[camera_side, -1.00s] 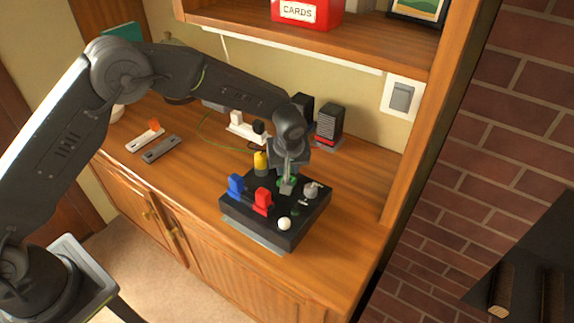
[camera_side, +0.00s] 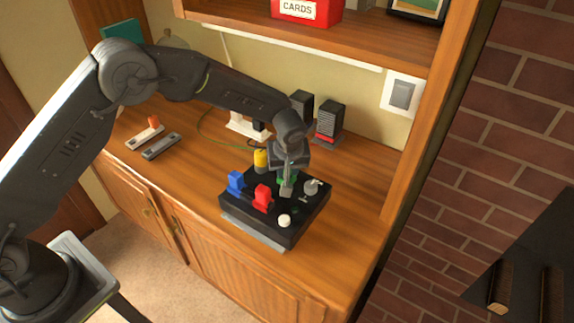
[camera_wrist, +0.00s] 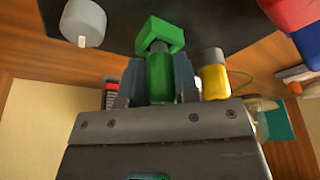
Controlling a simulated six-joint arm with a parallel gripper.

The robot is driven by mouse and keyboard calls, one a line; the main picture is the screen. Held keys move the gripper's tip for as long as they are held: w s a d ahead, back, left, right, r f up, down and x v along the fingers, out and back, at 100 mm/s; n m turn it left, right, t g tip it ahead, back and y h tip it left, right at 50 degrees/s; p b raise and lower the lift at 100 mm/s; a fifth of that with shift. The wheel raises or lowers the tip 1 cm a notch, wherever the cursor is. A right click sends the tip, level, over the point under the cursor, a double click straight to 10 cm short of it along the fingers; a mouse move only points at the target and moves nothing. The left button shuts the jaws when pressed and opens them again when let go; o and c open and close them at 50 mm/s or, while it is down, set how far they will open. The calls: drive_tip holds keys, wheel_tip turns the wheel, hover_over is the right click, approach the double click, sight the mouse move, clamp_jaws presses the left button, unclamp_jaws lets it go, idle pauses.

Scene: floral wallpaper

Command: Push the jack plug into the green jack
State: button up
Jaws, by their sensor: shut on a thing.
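My gripper (camera_wrist: 159,78) is shut on the green jack plug (camera_wrist: 160,80), whose body sits between the two fingers in the wrist view. A green square collar, the green jack (camera_wrist: 174,34), is directly in front of the plug on the black board (camera_side: 245,219). A short grey piece of the plug shows between its green body and the collar; how far the tip is inside cannot be told. In the side view my gripper (camera_side: 288,185) is low over the board's middle, and the green parts are mostly hidden behind it.
The board also carries a blue block (camera_side: 236,181), a red block (camera_side: 262,196), a yellow cylinder (camera_side: 261,158), a grey knob (camera_side: 311,187) and a white knob (camera_side: 285,221). Black boxes (camera_side: 328,118) stand behind.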

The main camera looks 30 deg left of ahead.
drive_tip(key=shift+f, duration=0.5)
drive_tip(key=o, duration=1)
drive_tip(key=shift+r, duration=0.1)
drive_tip(key=v, duration=1.3)
drive_tip(key=shift+s+d+r, duration=0.1)
drive_tip(key=shift+d+r, duration=0.05)
drive_tip(key=shift+r, duration=0.2)
